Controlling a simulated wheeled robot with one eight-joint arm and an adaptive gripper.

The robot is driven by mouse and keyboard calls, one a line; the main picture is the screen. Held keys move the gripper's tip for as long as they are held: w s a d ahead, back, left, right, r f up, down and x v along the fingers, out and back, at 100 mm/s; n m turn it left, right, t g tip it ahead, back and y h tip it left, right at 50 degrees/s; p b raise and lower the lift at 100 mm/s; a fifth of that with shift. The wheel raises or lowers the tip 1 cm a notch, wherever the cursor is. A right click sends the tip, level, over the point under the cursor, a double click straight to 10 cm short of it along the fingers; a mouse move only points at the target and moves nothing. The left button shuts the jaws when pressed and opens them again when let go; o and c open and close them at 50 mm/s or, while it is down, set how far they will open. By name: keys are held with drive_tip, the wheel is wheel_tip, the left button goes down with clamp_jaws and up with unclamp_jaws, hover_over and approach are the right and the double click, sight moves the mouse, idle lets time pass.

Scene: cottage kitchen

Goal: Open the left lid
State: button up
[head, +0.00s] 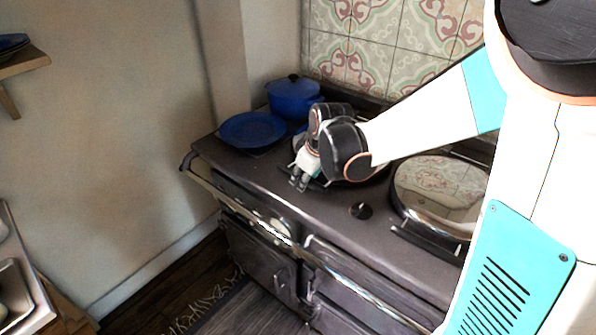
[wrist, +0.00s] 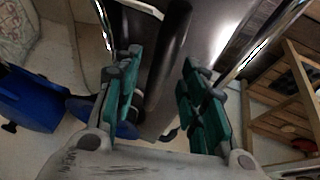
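The left lid is mostly hidden behind my arm and gripper in the head view; only a dark edge (head: 376,176) shows. My gripper (head: 298,184) is low over the front of that lid, pointing down. In the wrist view my gripper (wrist: 160,62) is open, its two green-padded fingers spread apart. A dark rod-like handle (wrist: 169,50), seemingly the left lid's, lies between the fingers, with a visible gap on each side. The right lid (head: 440,186), round and shiny, is down on the stove.
The dark stove (head: 262,172) has a chrome front rail (head: 350,287). A blue pot (head: 293,98) and a blue plate (head: 252,130) stand on its left end, close to my gripper. A tiled wall (head: 385,45) rises behind. Floor shows at the lower left.

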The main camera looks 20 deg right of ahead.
drive_tip(key=shift+w+f, duration=0.15)
drive_tip(key=shift+f, duration=0.15)
